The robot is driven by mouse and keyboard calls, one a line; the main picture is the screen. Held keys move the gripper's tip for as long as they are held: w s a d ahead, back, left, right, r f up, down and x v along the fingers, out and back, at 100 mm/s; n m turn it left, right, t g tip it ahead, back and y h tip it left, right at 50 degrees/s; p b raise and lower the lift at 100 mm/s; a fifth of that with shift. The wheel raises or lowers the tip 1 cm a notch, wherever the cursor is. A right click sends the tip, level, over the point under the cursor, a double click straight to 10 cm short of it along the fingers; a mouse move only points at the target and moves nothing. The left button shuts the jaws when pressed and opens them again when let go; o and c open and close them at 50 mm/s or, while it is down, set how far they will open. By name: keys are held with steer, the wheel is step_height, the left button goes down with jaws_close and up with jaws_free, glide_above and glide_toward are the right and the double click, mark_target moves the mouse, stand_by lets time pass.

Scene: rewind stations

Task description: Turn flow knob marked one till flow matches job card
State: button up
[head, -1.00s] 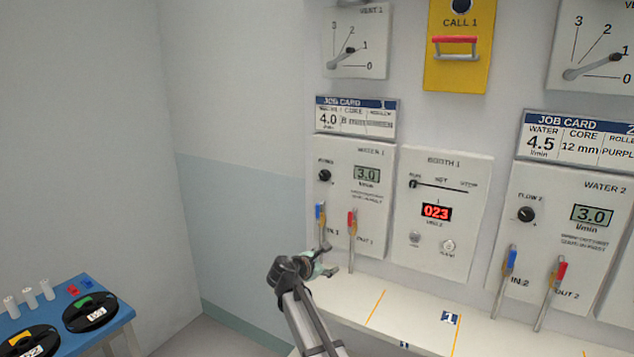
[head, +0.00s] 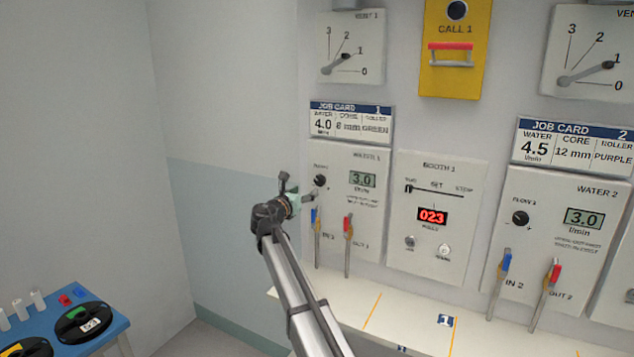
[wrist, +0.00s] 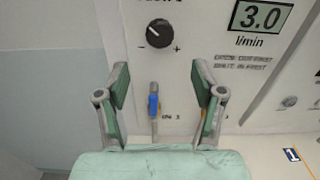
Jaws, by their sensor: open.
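The flow knob of the WATER 1 panel (head: 320,181) is a small black dial, upper left on the white panel (head: 340,220). In the wrist view the knob (wrist: 159,33) shows above and between my fingertips, with minus and plus marks below it. The display (head: 362,180) reads 3.0 l/min. Job card 1 (head: 350,122) gives water 4.0, with a green roller. My gripper (head: 297,189) is just left of the knob in the head view. It is open and empty, its green-padded fingers (wrist: 163,88) apart from the knob.
Below the knob are the blue IN 1 lever (head: 315,215) and red OUT 1 lever (head: 347,227). The BOOTH 1 panel (head: 434,250) is to the right, then the WATER 2 knob (head: 521,218). A white ledge (head: 400,318) runs below. A blue table (head: 50,318) stands at lower left.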

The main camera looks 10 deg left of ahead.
mark_target(318, 182)
steer(key=p+x, duration=0.2)
steer(key=x, duration=0.7)
steer(key=shift+w, duration=0.1)
steer(key=c, duration=1.1)
